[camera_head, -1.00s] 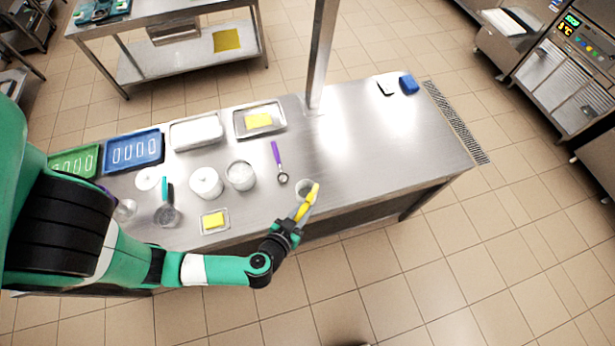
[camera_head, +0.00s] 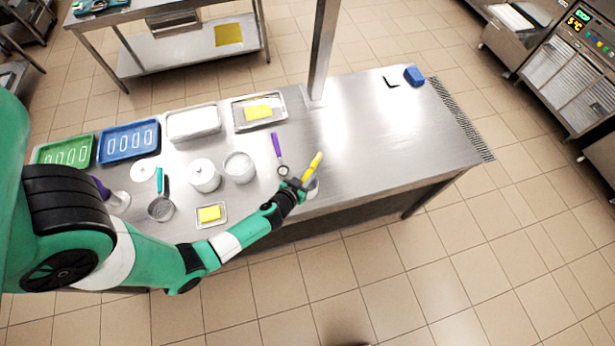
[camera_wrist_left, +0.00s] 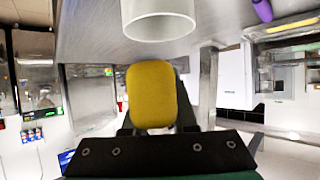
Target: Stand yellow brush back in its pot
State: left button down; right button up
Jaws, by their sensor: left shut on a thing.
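The yellow brush (camera_head: 313,166) is held tilted by my left gripper (camera_head: 298,184), which is shut on it. In the left wrist view, the brush shows as a broad yellow block (camera_wrist_left: 151,95) between the fingers. A pale round pot (camera_head: 312,189) stands at the table's front edge, partly hidden by the gripper. The pot also shows in the left wrist view as a white cylinder (camera_wrist_left: 158,22), just above the yellow block in the picture. In the head view the brush rises above and beside the pot, not standing in it. My right gripper is not in view.
A purple-handled tool (camera_head: 277,145) lies left of the brush. White containers (camera_head: 204,176) and a small tray with a yellow block (camera_head: 209,214) stand further left. The table's right half is mostly clear.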

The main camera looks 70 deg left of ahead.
pick_arm(q)
jog(key=f+b, duration=0.4)
jog(key=shift+w+a+f, duration=0.1)
jog(key=shift+w+a, duration=0.05)
jog(key=shift+a, duration=0.2)
jog(key=c, duration=0.7)
grip_release()
jog(key=p+v, duration=0.4)
jog(key=v, duration=0.7)
jog(key=shift+d+r, duration=0.1)
jog(key=shift+r, duration=0.1)
jog(key=shift+s+d+r, duration=0.25)
jog(key=shift+s, duration=0.15)
